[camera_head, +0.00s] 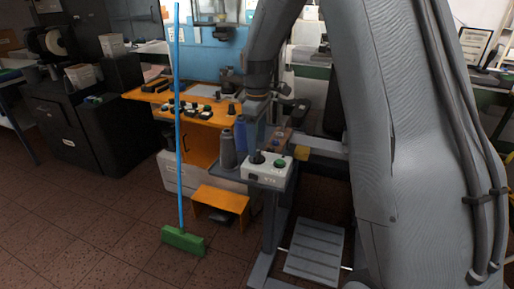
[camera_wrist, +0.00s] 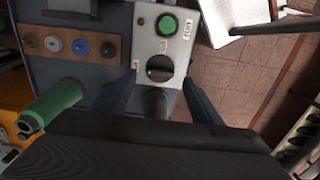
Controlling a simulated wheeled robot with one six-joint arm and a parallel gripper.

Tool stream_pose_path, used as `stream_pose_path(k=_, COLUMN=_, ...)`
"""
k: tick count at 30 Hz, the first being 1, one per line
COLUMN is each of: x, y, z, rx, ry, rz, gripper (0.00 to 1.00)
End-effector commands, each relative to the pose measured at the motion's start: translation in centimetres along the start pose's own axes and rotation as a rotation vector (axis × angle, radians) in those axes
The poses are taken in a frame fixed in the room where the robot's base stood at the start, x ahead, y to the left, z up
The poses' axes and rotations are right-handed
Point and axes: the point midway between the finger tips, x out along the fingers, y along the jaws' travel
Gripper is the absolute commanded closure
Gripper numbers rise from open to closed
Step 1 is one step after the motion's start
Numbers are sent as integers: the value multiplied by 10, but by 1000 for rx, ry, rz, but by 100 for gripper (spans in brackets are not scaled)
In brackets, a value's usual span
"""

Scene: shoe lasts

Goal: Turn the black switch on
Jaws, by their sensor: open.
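The black switch (camera_wrist: 160,68) is a round rotary knob on a light grey control box (camera_wrist: 178,20). Its grip bar lies roughly crosswise in the wrist view. A green button (camera_wrist: 167,25) sits beyond it on the same face. In the head view the box (camera_head: 263,178) stands at the machine's front, with the green button (camera_head: 280,162) to the right of the dark knob (camera_head: 257,157). My gripper (camera_wrist: 158,82) is open, its two dark bluish fingers spread either side of the box near the switch. A dark cylinder (camera_wrist: 155,102) shows between the fingers; whether they touch anything is unclear.
In the head view, a blue-handled broom (camera_head: 180,130) and an orange step stool (camera_head: 221,198) stand to the left. Open floor (camera_head: 80,220) lies further left.

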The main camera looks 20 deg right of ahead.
Motion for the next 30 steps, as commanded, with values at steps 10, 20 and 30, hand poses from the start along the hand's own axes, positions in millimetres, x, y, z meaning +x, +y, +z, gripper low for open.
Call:
stream_pose_path(k=10, x=36, y=0, z=0, rx=1, ry=0, rz=0, gripper=41)
stream_pose_path(k=20, x=37, y=0, z=0, rx=2, ry=1, rz=1, gripper=49)
stream_pose_path(k=30, x=37, y=0, z=0, rx=6, ry=1, rz=1, gripper=82)
